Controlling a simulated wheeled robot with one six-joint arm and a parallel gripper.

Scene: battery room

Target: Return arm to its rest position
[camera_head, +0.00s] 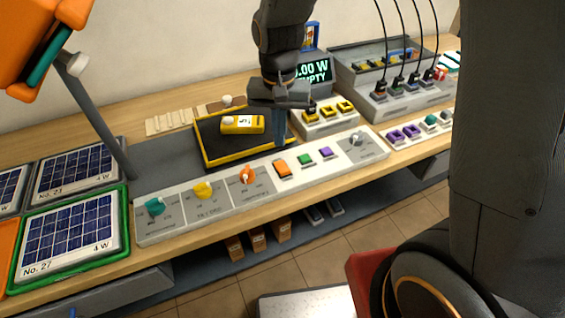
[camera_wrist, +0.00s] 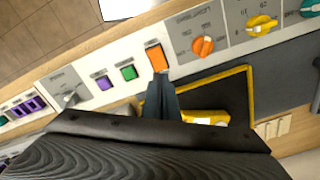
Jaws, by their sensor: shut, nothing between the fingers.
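My gripper (camera_head: 281,136) points down over the right part of the black tray with a yellow rim (camera_head: 213,163), just behind the control panel. Its fingers are together and hold nothing. In the wrist view the closed fingertips (camera_wrist: 160,82) appear close to the orange button (camera_wrist: 157,57); I cannot tell whether they touch it. My dark arm comes down from the top of the head view. A yellow battery-like block (camera_head: 243,124) lies on the tray, left of my gripper, and is partly hidden in the wrist view (camera_wrist: 205,117).
The panel (camera_head: 225,212) carries knobs and buttons. Solar panels (camera_head: 70,233) lie at left. A grey post (camera_head: 98,120) holds an orange lamp-like head (camera_head: 40,40).

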